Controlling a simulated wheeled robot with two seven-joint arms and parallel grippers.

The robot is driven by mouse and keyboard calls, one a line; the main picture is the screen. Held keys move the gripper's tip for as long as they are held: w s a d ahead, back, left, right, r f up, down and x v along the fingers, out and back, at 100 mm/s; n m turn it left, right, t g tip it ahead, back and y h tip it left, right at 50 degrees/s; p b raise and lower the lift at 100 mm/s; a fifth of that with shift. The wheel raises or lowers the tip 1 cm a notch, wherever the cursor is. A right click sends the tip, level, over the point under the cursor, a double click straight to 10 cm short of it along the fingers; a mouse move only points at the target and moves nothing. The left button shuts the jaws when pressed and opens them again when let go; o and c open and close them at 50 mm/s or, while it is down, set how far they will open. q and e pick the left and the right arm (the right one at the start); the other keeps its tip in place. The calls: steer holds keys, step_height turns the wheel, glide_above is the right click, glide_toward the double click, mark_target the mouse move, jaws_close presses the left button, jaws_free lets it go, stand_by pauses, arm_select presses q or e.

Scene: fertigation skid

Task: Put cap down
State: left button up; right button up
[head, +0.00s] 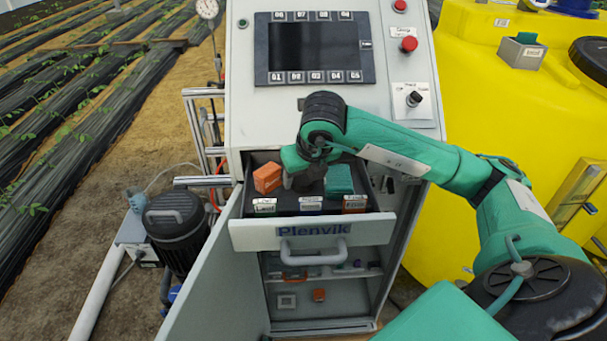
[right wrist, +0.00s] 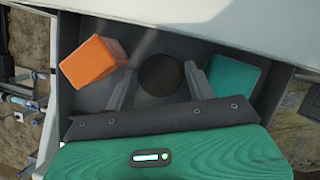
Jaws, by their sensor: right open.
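The cap (right wrist: 160,75) is a dark round disc in the right wrist view. It lies in the open drawer (right wrist: 85,20), between an orange block and a green block. My right gripper (right wrist: 160,92) is open, with one finger on each side of the cap and a visible gap to both. In the head view my right gripper (head: 306,182) reaches down into the drawer (head: 262,236), and it hides the cap there. My left gripper is not in view.
The orange block (head: 267,178) stands left of my gripper and the green block (head: 339,180) right of it. An open cabinet door (head: 205,285) stands below left. A yellow tank (head: 480,120) is at right.

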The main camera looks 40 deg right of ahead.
steer(key=v, duration=1.2)
steer(key=shift+b, duration=0.45)
steer(key=shift+r, duration=0.1)
